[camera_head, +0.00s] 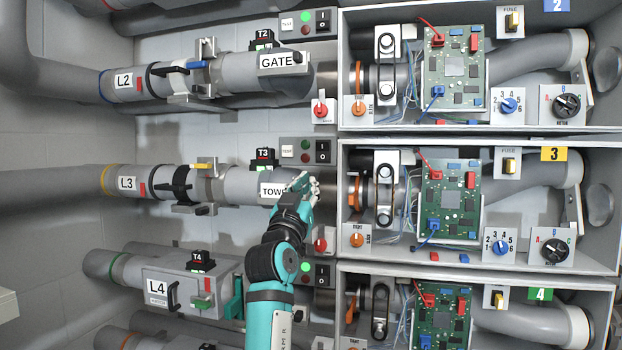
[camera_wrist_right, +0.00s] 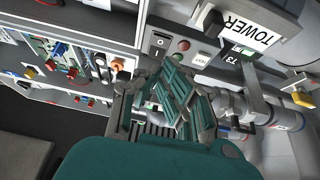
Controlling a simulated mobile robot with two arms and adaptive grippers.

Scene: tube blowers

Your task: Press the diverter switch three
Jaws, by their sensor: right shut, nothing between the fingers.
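In row three, marked by a yellow 3 tag (camera_head: 555,154), a grey panel holds a black rocker switch (camera_head: 322,151) with I and O marks, a round red button (camera_head: 305,158), a green light and a TEST label. No label reading "diverter" is legible. The rocker also shows in the right wrist view (camera_wrist_right: 160,41), beyond my fingers. My right gripper (camera_head: 312,184) is shut and empty, just below the panel. It covers the end of the TOWER label (camera_head: 272,190), which is whole in the wrist view. I cannot tell whether it touches anything. My left gripper is out of view.
Similar panels sit above (camera_head: 322,20) and below (camera_head: 322,274). A red knob (camera_head: 320,240) is beside my right forearm. The open box on the right holds a green circuit board (camera_head: 449,205), a blue dial (camera_head: 500,247) and a black dial (camera_head: 553,250). Grey pipes run along the left.

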